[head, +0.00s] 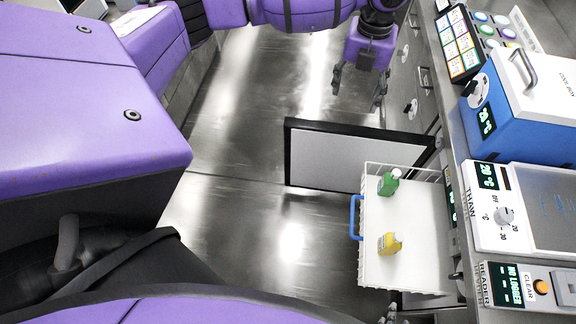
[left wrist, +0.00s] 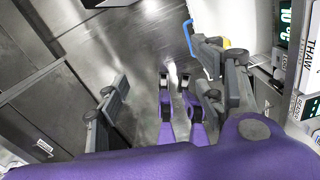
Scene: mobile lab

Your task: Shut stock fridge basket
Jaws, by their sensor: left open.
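The white wire basket (head: 372,265) is pulled out from the fridge under the counter. Its blue handle (head: 355,217) is on its left side and also shows in the left wrist view (left wrist: 209,62). A green bottle (head: 388,184) and a yellow bottle (head: 389,244) are in the basket. The fridge door (head: 330,158) stands open just beyond the basket.
The counter along the right carries a blue cool box (head: 530,105), a thaw unit (head: 500,225) and a reader (head: 505,285). Closed drawers with handles (head: 425,80) line the cabinet beyond the door. The steel floor (head: 240,130) left of the basket is clear.

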